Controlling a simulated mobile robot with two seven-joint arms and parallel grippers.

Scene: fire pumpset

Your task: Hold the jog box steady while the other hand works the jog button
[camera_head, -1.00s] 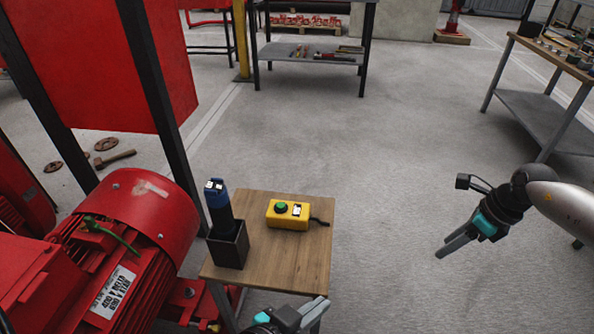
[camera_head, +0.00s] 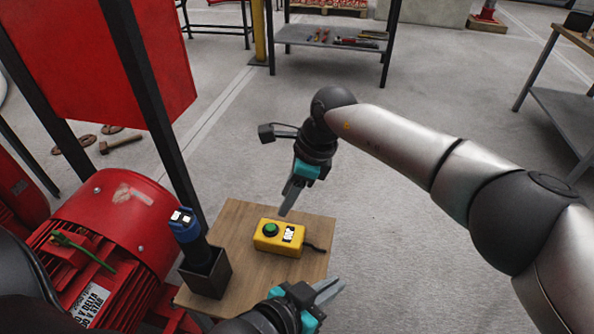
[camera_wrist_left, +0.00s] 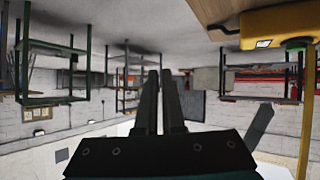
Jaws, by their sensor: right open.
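The yellow jog box (camera_head: 279,239) lies on a small wooden table, with a green round button (camera_head: 270,229) on top and a dark cable at its right end. Part of the box (camera_wrist_left: 272,22) shows at the top right of the left wrist view. My right gripper (camera_head: 288,207) is open and empty, just beyond the box and above its far side. My left gripper (camera_head: 329,291) is empty at the table's near right edge, apart from the box. Its fingers (camera_wrist_left: 160,82) have a narrow gap in the left wrist view; whether it counts as open is unclear.
A blue-topped black tool stands in a dark holder (camera_head: 207,273) left of the box on the wooden table (camera_head: 236,215). A red motor (camera_head: 128,225) stands close on the left. A shelf table (camera_head: 333,39) and open floor lie beyond.

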